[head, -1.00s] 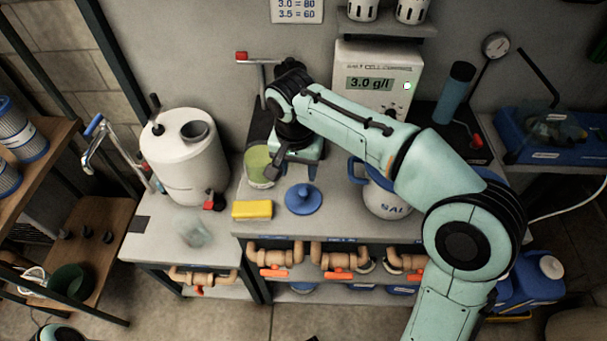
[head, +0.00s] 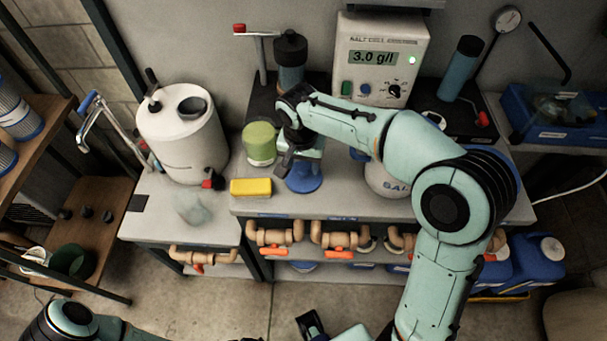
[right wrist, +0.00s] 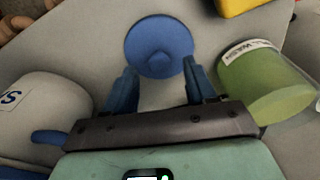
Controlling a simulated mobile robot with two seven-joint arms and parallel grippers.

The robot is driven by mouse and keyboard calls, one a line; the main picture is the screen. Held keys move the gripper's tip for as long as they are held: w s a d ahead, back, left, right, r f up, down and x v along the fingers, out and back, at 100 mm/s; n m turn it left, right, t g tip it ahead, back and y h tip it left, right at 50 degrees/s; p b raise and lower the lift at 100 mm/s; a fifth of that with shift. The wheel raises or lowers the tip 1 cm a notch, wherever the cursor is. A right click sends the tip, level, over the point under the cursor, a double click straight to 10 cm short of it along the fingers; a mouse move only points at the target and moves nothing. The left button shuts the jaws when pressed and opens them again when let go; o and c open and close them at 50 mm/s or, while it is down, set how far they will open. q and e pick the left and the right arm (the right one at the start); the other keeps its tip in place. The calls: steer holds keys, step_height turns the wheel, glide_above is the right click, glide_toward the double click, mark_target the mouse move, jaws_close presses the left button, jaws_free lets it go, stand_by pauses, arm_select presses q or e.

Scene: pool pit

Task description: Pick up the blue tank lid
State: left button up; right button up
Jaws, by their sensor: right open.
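The blue tank lid (head: 304,183) is a round disc with a central knob, lying flat on the grey bench top. In the right wrist view the lid (right wrist: 158,40) is just beyond my right fingertips, its knob roughly centred between them. My right gripper (head: 290,168) is above the lid and hides part of it in the head view. In the right wrist view its two blue fingers (right wrist: 159,72) are apart, with nothing held between them. A dark and teal part, which seems to be my left gripper (head: 311,325), shows at the bottom edge; its fingers are not clear.
A yellow block (head: 251,187) lies left of the lid. A green tub (head: 260,143) stands behind it. A white container with blue trim (head: 388,184) stands close on the right. A large white tank (head: 183,145) is farther left. Bare bench lies in front of the lid.

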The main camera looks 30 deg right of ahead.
mark_target(304, 174)
steer(key=shift+w+d+f, duration=0.1)
steer(key=shift+d+f, duration=0.05)
steer(key=shift+f, duration=1.3)
jaws_close()
steer(key=shift+r, duration=0.1)
